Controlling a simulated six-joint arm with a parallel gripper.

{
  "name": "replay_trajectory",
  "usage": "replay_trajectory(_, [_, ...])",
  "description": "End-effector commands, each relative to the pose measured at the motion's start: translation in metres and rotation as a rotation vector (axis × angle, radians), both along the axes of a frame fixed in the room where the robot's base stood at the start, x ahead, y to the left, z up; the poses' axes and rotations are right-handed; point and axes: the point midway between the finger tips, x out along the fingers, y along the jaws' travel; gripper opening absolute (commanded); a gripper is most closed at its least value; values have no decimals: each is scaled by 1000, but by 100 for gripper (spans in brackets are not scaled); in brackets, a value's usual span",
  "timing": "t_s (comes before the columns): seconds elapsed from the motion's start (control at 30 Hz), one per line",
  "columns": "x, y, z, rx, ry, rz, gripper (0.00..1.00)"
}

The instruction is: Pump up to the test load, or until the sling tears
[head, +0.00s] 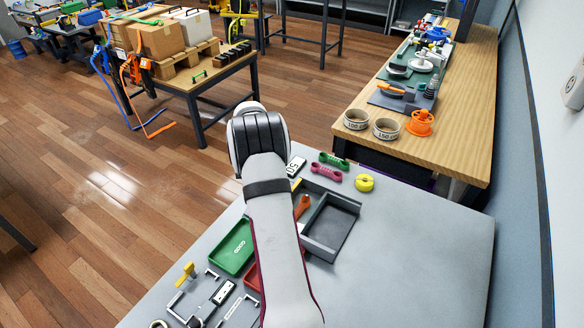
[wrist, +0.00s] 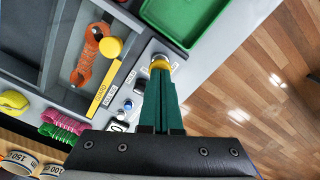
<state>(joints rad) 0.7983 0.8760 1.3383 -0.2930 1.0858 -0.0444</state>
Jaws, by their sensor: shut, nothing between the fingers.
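My gripper (wrist: 161,72) is shut with nothing between its green fingers. Its tips are over or against a yellow, metal-rimmed round part (wrist: 159,62) on the bench; I cannot tell whether they touch. In the head view my arm hides the gripper. An orange sling (wrist: 92,58) lies in a grey bed (wrist: 62,45), with a yellow round cap (wrist: 110,47) beside or over its side. The sling also shows partly in the head view (head: 302,206). A white readout (head: 295,166) stands at the bed's far end; its figures are not clear.
A green tray (wrist: 150,14) lies close to the fingers. Small dark and blue knobs (wrist: 127,105) stand by the bed. Green (head: 334,161) and pink (head: 326,173) slings and a yellow roll (head: 364,183) lie beyond it. The bench's right side is clear.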

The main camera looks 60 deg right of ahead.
Motion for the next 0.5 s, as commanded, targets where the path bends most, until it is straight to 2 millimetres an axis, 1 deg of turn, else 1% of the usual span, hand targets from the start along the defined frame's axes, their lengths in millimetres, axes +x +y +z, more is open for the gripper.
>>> replay_trajectory(0.27, [0,0,0,0,0,0,0])
replay_trajectory(0.5, [0,0,-11,-1,1,0,0])
